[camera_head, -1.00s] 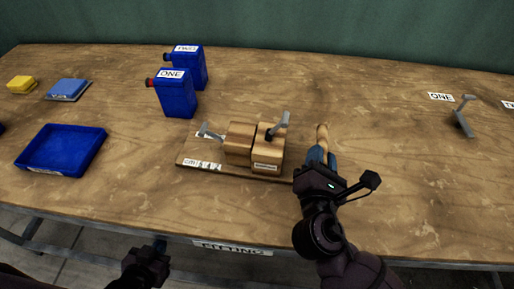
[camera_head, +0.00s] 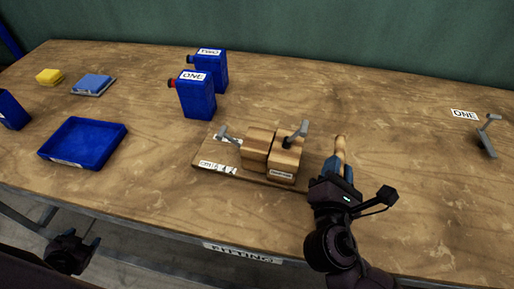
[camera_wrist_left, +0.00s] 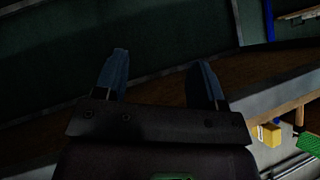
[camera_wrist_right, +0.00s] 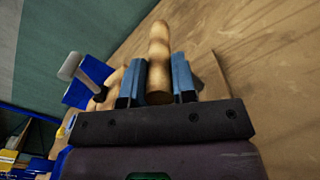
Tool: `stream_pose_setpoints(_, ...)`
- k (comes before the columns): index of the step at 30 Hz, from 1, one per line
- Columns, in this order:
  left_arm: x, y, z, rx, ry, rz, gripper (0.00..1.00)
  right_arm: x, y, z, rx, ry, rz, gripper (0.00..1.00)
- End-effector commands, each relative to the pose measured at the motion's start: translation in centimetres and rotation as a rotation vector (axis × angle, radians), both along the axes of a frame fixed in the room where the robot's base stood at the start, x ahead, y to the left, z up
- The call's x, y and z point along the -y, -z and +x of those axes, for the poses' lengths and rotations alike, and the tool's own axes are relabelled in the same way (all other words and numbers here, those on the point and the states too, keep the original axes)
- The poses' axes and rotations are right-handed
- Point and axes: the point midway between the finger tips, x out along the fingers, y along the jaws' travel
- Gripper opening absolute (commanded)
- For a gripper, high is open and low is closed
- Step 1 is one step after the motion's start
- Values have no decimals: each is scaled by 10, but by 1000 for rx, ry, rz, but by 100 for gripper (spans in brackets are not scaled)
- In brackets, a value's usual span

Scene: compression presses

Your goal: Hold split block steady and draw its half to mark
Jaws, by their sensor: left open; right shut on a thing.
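The split block stands on a flat wooden board (camera_head: 207,165) with marking labels at its left end. Its left half (camera_head: 257,146) and its right, labelled half (camera_head: 284,160) sit close together with a dark seam between. My right gripper (camera_head: 338,168) is to the right of the block, shut on a rounded wooden handle (camera_head: 340,145). The handle also shows between the fingers in the right wrist view (camera_wrist_right: 158,60). Whether it joins the block is hidden. My left gripper (camera_head: 90,243) is open and empty, off the table's front edge; its spread fingers show in the left wrist view (camera_wrist_left: 160,80).
Blue cans labelled ONE (camera_head: 197,98) and TWO (camera_head: 212,70) stand behind. A blue tray (camera_head: 118,130) lies left. Another lever (camera_head: 487,138) is far right. The tabletop between is clear.

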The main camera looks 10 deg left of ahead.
Motion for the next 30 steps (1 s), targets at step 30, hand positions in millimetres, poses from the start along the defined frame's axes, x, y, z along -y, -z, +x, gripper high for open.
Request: stream_pose_setpoints(30, -252, -255, 75, 164, 61, 563, 64, 0, 1, 0, -2, 0, -1, 0)
